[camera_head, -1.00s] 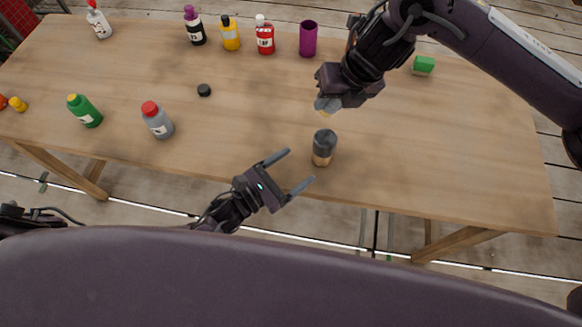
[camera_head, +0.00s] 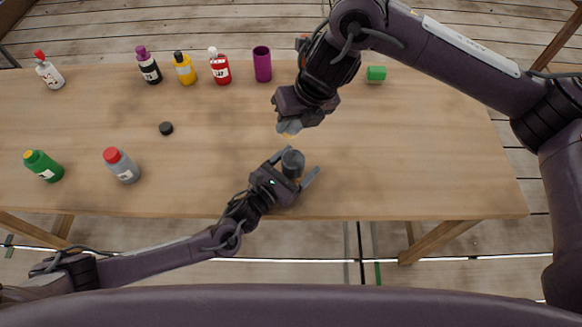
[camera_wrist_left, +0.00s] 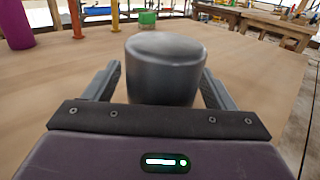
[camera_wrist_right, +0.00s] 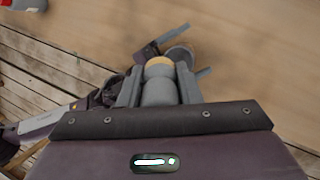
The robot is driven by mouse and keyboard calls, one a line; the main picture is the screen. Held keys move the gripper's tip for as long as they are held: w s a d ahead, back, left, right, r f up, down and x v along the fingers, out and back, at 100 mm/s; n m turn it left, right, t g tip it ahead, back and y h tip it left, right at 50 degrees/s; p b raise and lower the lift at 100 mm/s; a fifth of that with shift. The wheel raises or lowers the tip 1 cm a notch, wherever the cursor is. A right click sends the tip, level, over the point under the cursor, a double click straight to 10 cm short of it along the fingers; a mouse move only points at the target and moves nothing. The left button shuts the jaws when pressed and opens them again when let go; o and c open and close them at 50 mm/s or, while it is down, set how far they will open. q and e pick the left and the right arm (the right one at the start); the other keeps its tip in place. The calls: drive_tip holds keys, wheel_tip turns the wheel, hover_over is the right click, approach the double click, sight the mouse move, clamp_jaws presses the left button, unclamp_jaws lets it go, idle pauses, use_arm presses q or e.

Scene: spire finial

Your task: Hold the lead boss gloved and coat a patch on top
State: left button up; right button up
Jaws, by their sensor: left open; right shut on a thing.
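The lead boss (camera_head: 292,158) is a dark grey cylinder standing upright near the table's front edge; it also shows in the left wrist view (camera_wrist_left: 165,70). My left gripper (camera_head: 295,166) is open, with one finger on each side of the boss; whether either finger touches it I cannot tell. My right gripper (camera_head: 288,122) is above and behind the boss, shut on a grey-handled applicator (camera_wrist_right: 159,88) with a tan tip (camera_wrist_right: 159,62). The tip points down toward the boss but appears apart from it. No glove is distinguishable.
Along the table's back stand a white bottle (camera_head: 50,73), a purple-capped bottle (camera_head: 149,68), yellow (camera_head: 185,70) and red (camera_head: 220,68) bottles, a purple cup (camera_head: 262,65) and a green block (camera_head: 376,73). Green (camera_head: 45,168) and grey (camera_head: 122,168) bottles stand front left. The table's right is clear.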

use_arm(q)
drive_tip(key=c, duration=1.1)
idle(0.4)
